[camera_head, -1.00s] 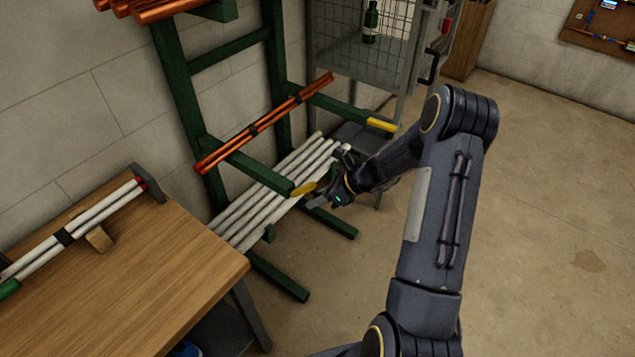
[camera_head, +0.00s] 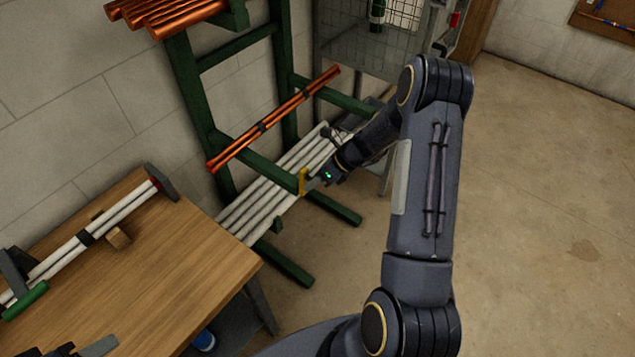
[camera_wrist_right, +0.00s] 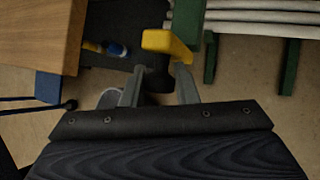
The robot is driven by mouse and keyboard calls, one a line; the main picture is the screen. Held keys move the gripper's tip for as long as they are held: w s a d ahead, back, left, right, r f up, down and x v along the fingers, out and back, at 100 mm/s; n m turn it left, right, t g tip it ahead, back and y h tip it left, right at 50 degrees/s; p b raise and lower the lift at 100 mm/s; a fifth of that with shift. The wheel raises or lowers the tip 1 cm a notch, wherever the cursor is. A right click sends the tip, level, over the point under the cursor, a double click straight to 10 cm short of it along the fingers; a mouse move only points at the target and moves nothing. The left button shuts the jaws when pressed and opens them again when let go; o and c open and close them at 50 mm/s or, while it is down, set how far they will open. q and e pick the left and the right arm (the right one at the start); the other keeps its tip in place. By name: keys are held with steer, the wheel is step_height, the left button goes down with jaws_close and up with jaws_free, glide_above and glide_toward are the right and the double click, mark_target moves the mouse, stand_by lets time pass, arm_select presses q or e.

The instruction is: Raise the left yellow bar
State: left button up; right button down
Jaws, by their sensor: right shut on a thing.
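The right yellow bar is hidden behind my right arm.
Orange pipes (camera_head: 270,122) lie across the rack's green arms, with white pipes (camera_head: 262,205) below. A wooden table (camera_head: 190,245) with strapped white pipes (camera_head: 85,238) stands at the left. A wire cage (camera_head: 350,45) stands behind. The floor at right is clear.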

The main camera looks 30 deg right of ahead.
steer(key=shift+w+a+r, duration=0.15)
steer(key=shift+w+r, duration=0.1)
steer(key=shift+w, duration=0.05)
steer(key=c, duration=1.2)
jaws_free()
steer(key=shift+s, duration=0.1)
steer(key=shift+o, duration=0.2)
steer(key=shift+f, duration=0.1)
steer(key=b+v, duration=0.1)
steer(key=v, duration=0.7)
